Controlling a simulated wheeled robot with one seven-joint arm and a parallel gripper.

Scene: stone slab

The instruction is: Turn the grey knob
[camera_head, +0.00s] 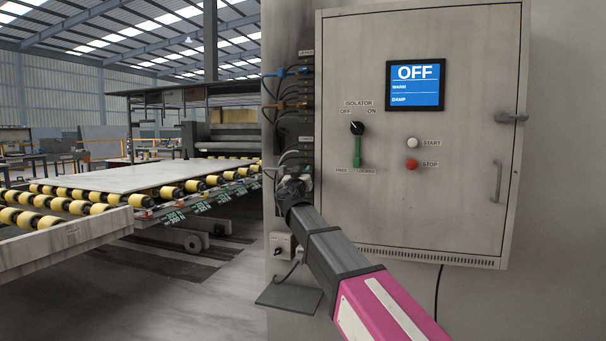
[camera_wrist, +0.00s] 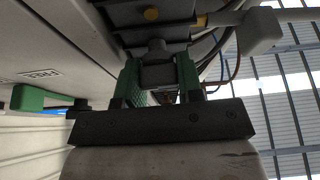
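The grey knob (camera_wrist: 157,72) shows in the wrist view as a blocky grey piece under a dark panel with a brass-coloured round part. My gripper (camera_wrist: 158,80) has one green-padded finger on each side of it. No gap shows between the pads and the knob, so the fingers look shut on it. In the head view my gripper (camera_head: 291,186) reaches the narrow left side of the cabinet, among cable connectors. There my own wrist hides the fingertips and the knob.
The cabinet door (camera_head: 455,205) carries an OFF screen (camera_head: 415,86), a black isolator switch (camera_head: 357,128) with a green handle, a white START button (camera_head: 412,143) and a red STOP button (camera_head: 411,164). Cables (camera_head: 270,110) hang near my gripper. A roller conveyor (camera_head: 120,203) bears a slab at left.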

